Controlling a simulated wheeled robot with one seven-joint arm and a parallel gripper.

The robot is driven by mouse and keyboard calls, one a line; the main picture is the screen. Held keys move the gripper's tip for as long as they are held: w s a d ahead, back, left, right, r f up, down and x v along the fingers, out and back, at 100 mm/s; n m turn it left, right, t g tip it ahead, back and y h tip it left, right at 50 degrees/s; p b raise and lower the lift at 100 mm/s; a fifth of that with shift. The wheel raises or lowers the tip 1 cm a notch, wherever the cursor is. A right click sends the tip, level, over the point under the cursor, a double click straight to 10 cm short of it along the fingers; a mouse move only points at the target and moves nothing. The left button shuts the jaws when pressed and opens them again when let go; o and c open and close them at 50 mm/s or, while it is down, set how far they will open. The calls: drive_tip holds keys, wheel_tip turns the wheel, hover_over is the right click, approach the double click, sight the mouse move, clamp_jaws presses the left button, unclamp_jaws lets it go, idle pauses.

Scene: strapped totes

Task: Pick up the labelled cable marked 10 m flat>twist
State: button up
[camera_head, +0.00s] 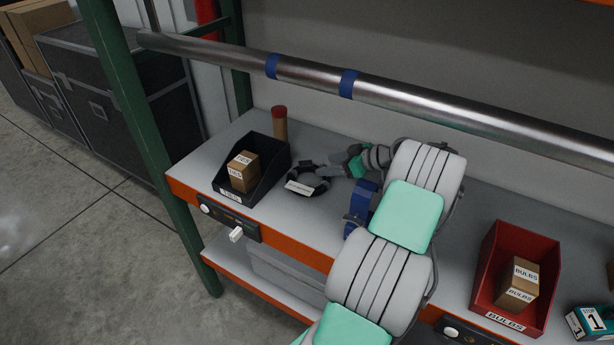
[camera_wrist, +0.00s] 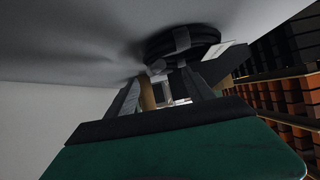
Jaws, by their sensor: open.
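A black coiled cable (camera_head: 309,184) with a white label (camera_head: 299,188) lies on the grey shelf, just right of the black bin. The label's print is too small to read. My gripper (camera_head: 322,171) is at the coil's right side, low over the shelf, with its fingers pointing left toward it. In the wrist view the coil (camera_wrist: 183,42) shows beyond the fingertips of my gripper (camera_wrist: 162,88), which are apart. I cannot tell whether a finger touches the coil. Part of the coil is hidden by the gripper in the head view.
A black bin (camera_head: 262,187) holding a small labelled box (camera_head: 243,170) stands left of the coil. A red-capped tube (camera_head: 280,125) stands behind. A red bulbs bin (camera_head: 487,275) is at right. A metal bar (camera_head: 430,103) runs above the shelf. A green post (camera_head: 140,130) stands at left.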

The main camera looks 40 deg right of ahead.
sight(316, 167)
drive_tip(key=shift+s+d, duration=0.35)
drive_tip(key=shift+s, duration=0.1)
drive_tip(key=p+x, duration=0.3)
drive_tip(key=x, duration=0.4)
drive_tip(key=shift+w+f, duration=0.25)
drive_tip(key=shift+c, duration=0.2)
clamp_jaws()
